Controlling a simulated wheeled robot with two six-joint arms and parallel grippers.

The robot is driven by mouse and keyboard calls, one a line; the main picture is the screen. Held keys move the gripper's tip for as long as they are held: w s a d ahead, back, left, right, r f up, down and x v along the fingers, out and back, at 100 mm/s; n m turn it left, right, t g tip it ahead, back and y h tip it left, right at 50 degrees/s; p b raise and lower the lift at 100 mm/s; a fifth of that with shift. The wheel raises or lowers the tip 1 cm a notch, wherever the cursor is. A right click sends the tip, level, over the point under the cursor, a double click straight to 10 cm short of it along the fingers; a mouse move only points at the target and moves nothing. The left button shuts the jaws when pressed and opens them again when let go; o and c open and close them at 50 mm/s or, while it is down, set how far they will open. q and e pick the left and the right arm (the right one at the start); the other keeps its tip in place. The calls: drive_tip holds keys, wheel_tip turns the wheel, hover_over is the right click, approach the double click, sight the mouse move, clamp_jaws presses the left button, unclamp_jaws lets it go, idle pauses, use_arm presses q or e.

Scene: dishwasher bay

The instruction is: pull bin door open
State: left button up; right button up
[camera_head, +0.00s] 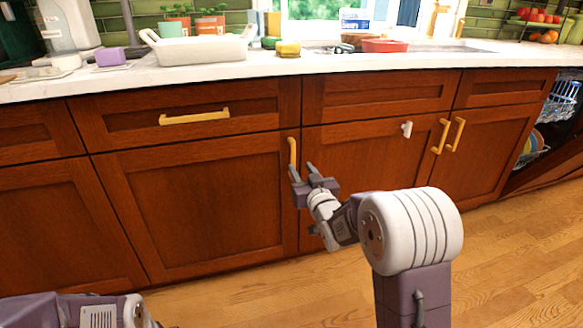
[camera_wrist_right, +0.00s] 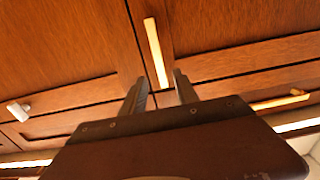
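A wide brown wooden door (camera_head: 195,205) is shut below a drawer, left of centre in the head view. Its upright gold handle (camera_head: 292,152) is at its upper right edge. No label shows whether this is the bin door. My right gripper (camera_head: 303,170) is just in front of the handle's lower end, fingers apart and empty. In the right wrist view the handle (camera_wrist_right: 156,52) stands ahead of the gap between the open fingers of my right gripper (camera_wrist_right: 159,82); I see no contact. Only part of my left arm shows at the lower left; its gripper is out of view.
The drawer above has a horizontal gold handle (camera_head: 195,117). A white hook (camera_head: 407,129) is on the cabinet to the right, near two more upright handles (camera_head: 440,136). The countertop (camera_head: 230,71) overhangs the fronts. An open dishwasher (camera_head: 550,125) is far right. The wooden floor (camera_head: 515,235) is clear.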

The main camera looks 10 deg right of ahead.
sight(294, 156)
drive_tip(key=w+b, duration=0.3)
drive_tip(key=w, duration=0.5)
drive_tip(key=shift+w+a, duration=0.1)
drive_tip(key=shift+a, duration=0.05)
drive_tip(key=shift+w, duration=0.4)
drive_tip(key=shift+r, duration=0.1)
clamp_jaws()
idle(0.6)
